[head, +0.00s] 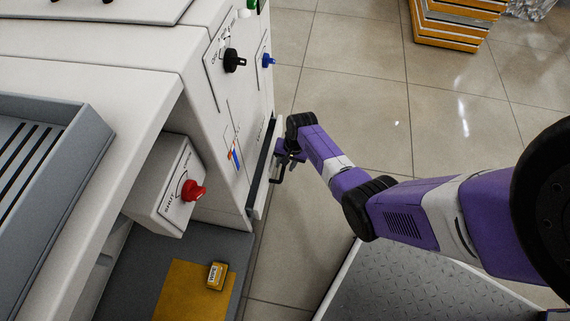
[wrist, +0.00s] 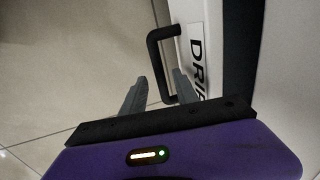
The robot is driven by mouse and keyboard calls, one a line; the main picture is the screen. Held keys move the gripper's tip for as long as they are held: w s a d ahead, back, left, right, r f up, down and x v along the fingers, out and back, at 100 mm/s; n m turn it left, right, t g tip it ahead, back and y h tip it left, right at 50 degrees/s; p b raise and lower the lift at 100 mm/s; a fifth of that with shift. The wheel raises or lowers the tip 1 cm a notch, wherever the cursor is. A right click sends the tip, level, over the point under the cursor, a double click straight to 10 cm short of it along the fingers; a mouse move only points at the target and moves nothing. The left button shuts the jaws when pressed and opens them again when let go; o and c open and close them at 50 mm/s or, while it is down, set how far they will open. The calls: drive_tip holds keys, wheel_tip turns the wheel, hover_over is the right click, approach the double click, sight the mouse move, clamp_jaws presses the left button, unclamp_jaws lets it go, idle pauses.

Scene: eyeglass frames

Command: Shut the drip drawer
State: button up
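The drip drawer (head: 262,200) is on the side of the white machine, its pale front standing out with a dark gap behind it. In the wrist view its front (wrist: 192,40) carries a label whose visible letters begin "DRI". A black bar handle (wrist: 152,50) sticks out from that front. My gripper (head: 284,156) is at the drawer front, close to the handle. In the wrist view the two grey fingers of my gripper (wrist: 158,82) are apart, with the handle's near end around the space between their tips. Whether they touch it I cannot tell.
The machine's side has a black knob (head: 233,61), a blue knob (head: 268,61) and a red knob (head: 193,190). A small yellow box (head: 216,275) lies on a yellow sheet below. Stacked yellow-edged items (head: 455,22) stand at the back. The tiled floor (head: 350,90) is clear beyond my arm.

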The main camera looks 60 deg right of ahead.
wheel_tip(320, 180, up, 7)
drive_tip(key=s+p, duration=0.1)
drive_tip(key=p, duration=0.2)
drive_tip(key=shift+s+d+p, duration=0.15)
drive_tip(key=shift+d+p, duration=0.05)
drive_tip(key=shift+p, duration=0.2)
drive_tip(key=shift+f, duration=0.1)
